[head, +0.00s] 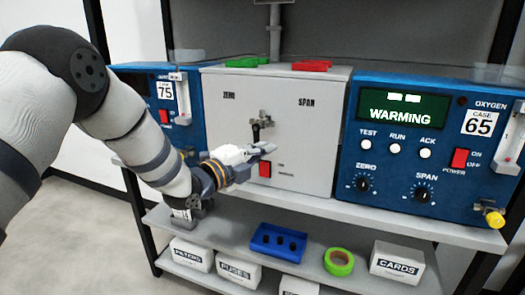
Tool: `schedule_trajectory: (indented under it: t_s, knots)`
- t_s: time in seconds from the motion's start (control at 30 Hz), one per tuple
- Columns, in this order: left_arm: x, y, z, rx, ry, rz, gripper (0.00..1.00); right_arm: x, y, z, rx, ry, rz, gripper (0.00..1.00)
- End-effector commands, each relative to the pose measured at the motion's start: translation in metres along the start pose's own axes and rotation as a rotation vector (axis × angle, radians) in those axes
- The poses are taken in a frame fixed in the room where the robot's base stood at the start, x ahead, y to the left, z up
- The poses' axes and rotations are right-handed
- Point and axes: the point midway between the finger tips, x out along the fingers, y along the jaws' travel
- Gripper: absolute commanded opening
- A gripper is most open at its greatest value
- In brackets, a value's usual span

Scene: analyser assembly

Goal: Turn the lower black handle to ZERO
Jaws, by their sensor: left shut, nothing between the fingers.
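The grey box (326,120) in the middle carries the labels ZERO (229,95) on the left and SPAN (306,102) on the right. A small metal valve fitting with a black handle (256,132) sits between and below these labels. The black handle seems to point downward, partly close behind my gripper. My left gripper (268,149) is shut and empty, just below the handle, with its tips pointing right. I cannot tell whether it touches the handle. My right gripper is not in view.
A red switch (265,169) is just below my gripper. The blue analyser (452,150) at right reads WARMING; another blue unit (190,128) is at left. The lower shelf holds a blue tray (262,247), green tape (338,262) and white boxes.

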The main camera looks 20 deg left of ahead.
Motion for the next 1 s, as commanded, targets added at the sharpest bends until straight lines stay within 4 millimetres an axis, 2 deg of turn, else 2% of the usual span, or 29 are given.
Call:
schedule_trajectory:
  t_s: [0.37,1.0]
  knots:
    - [-0.0005,0.0009,0.001,0.002,0.0,0.002,0.0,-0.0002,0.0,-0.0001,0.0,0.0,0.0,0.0]
    - [0.0032,0.0037,0.0071,0.113,0.001,0.041,0.0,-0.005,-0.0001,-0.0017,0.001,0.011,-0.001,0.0]
